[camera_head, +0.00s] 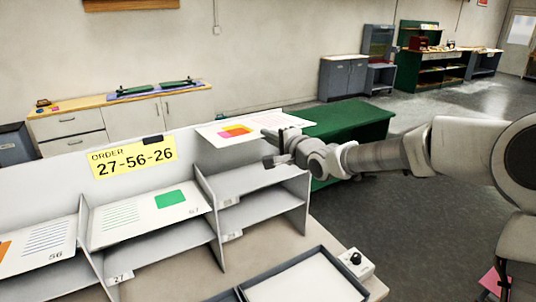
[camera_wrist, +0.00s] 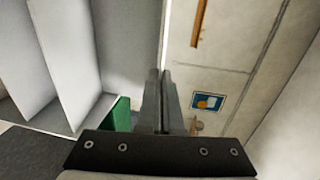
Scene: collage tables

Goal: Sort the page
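A white page (camera_head: 225,136) with a pink, orange and yellow patch is held flat above the sorter's right end. My gripper (camera_head: 270,146) is at the page's right edge. In the wrist view the fingers (camera_wrist: 162,100) are close together around a thin pale edge, which looks like the page edge-on. The grey sorter (camera_head: 160,248) has several slots. A page with a green square (camera_head: 125,222) lies in a middle slot, its number hard to read. A page marked 56 (camera_head: 40,248) lies in the left slot. The right slots (camera_head: 258,208) look empty. A yellow sign (camera_head: 134,157) reads "ORDER 27-56-26".
A dark-rimmed tray (camera_head: 275,272) with a white bottom lies in front of the sorter. A white box with a black knob (camera_head: 356,262) stands beside it. A green table (camera_head: 350,118) is behind the sorter. A pink scrap (camera_head: 492,281) lies at lower right.

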